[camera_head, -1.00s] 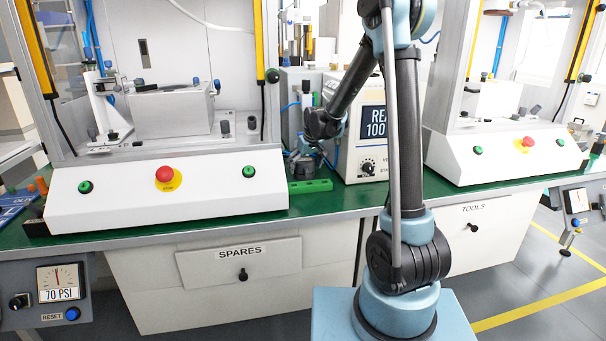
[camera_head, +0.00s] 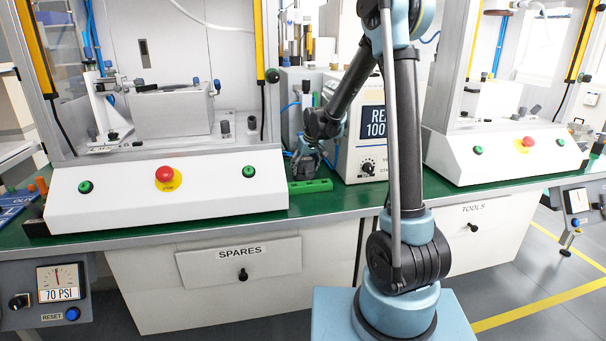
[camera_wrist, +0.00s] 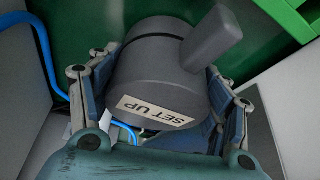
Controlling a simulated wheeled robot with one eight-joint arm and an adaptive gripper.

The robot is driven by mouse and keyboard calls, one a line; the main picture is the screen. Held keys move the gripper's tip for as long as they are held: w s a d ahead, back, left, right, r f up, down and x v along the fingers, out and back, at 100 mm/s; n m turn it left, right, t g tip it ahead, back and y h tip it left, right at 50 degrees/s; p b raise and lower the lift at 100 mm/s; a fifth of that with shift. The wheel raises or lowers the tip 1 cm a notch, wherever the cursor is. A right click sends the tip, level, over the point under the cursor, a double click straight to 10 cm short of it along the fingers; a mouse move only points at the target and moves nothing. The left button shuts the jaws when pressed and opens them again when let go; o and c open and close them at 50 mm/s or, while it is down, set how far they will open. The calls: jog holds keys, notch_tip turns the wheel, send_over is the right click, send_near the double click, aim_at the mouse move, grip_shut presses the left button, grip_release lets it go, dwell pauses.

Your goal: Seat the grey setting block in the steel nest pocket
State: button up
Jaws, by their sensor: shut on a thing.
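The grey setting block (camera_wrist: 160,78) fills the middle of the wrist view. It is a dark grey round body with a bar-shaped arm at its upper right and a label reading SET UP. My gripper (camera_head: 308,166) is shut on it, with one blue-grey finger on each side. In the head view my gripper is low over the bench, right of the left press, and the block is hardly distinguishable there. The left press holds a steel fixture (camera_head: 172,114), but I cannot make out the nest pocket.
A green tray (camera_head: 312,186) lies on the green bench just below my gripper. A white box with a display (camera_head: 358,150) stands close on the right. The left press's white control panel (camera_head: 210,192) is close on the left. A blue hose (camera_wrist: 52,55) runs beside my gripper.

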aim_at(304, 159)
jog(key=shift+r, duration=2.35)
